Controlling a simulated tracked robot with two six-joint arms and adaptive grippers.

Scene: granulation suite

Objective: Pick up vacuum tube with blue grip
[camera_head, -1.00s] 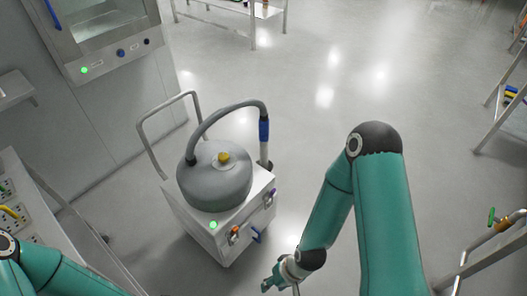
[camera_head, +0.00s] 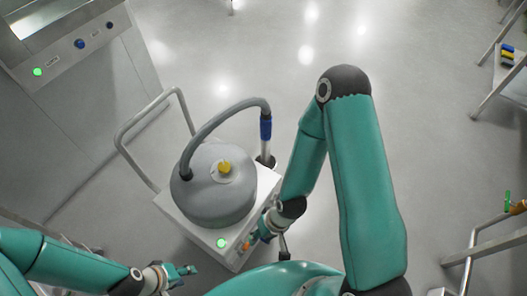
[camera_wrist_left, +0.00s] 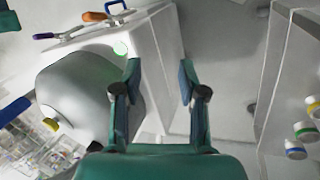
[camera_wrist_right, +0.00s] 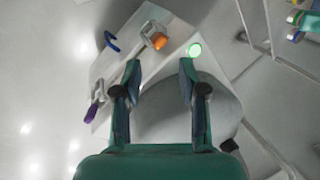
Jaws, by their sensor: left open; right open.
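The vacuum tube is a grey hose arching from the grey vacuum drum (camera_head: 205,206) to a blue grip (camera_head: 265,130) with a metal end at the cart's far right corner. My left gripper (camera_head: 186,270) is open and empty, in front of the cart and to its left, well apart from the tube. My right gripper (camera_head: 258,238) is open near the cart's front edge, below the blue grip in the head view and partly hidden by its wrist. The right wrist view shows its open fingers (camera_wrist_right: 160,70) over the cart's front.
The white cart (camera_head: 255,207) has a tall grey push handle (camera_head: 130,135) at left, a green light (camera_head: 221,243) and latches with orange (camera_wrist_right: 158,41), blue (camera_wrist_right: 111,41) and purple ends. Floor is clear behind and to the right of it. Metal frames (camera_head: 485,230) stand at far right.

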